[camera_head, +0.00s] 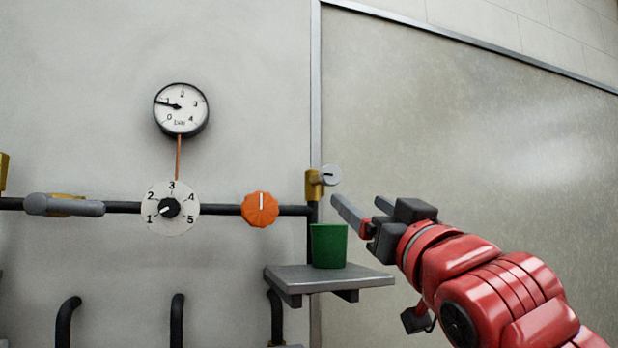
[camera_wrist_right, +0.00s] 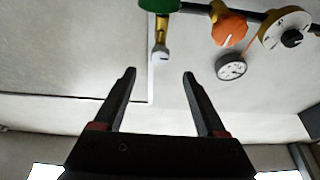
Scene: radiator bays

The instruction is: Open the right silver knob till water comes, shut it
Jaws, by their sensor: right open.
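The right silver knob (camera_head: 331,175) is a small round disc on a brass valve (camera_head: 314,185) at the right end of the dark pipe. It also shows in the right wrist view (camera_wrist_right: 162,54), ahead of the gap between the fingers. A green cup (camera_head: 329,246) stands upright on a grey shelf (camera_head: 375,277) below the valve. No water shows. My right gripper (camera_head: 355,208) is open and empty, to the right of the cup and slightly below the knob, apart from both. In the right wrist view its two fingers (camera_wrist_right: 160,75) stand wide apart. My left gripper is not in view.
Left along the pipe (camera_head: 290,210) are an orange knob (camera_head: 260,209), a numbered dial (camera_head: 170,207) and a grey lever (camera_head: 65,206). A round gauge (camera_head: 181,110) hangs above, its needle near 1. The wall panel to the right is bare.

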